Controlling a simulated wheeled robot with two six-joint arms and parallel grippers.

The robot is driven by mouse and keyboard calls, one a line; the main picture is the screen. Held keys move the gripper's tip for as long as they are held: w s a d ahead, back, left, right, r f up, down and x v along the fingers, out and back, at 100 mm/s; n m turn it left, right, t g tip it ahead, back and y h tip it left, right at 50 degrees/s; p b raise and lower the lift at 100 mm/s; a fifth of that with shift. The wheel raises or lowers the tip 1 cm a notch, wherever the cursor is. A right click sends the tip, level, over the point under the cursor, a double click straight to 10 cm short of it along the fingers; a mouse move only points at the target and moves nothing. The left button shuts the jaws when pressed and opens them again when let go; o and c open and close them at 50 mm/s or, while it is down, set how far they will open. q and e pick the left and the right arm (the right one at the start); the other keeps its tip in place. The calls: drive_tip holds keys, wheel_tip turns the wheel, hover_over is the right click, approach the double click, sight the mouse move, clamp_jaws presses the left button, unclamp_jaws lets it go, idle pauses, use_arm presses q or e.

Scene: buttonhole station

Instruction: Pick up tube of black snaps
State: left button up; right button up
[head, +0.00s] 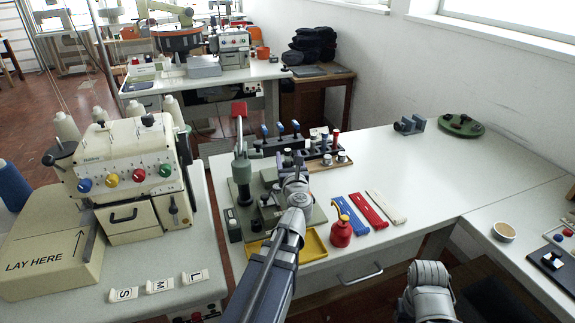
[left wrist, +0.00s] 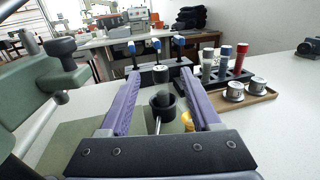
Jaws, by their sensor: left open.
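My left gripper (head: 292,160) reaches over the back of the green snap press base, and its purple fingers also show in the left wrist view (left wrist: 161,78). It is open, with nothing held. Between and beyond its fingers in the left wrist view is a black cup-like part (left wrist: 163,103) on the press. The rack of snap tubes (left wrist: 238,76) stands beyond the right finger, apart from it. It holds several upright tubes, among them a dark blue one (left wrist: 241,58). I cannot tell which tube has black snaps. Of my right arm only a link shows.
The green press (head: 241,172) with a red handle stands close left of my gripper. A black rack of blue-topped tools (head: 282,141) is behind. A red oil can (head: 340,232), zippers (head: 370,209) and a yellow tray (head: 314,245) lie in front. The table's right middle is clear.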

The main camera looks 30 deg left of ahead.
use_arm(q)
drive_tip(key=shift+x, duration=3.85)
drive_tip(key=shift+s+d, duration=0.1)
clamp_jaws()
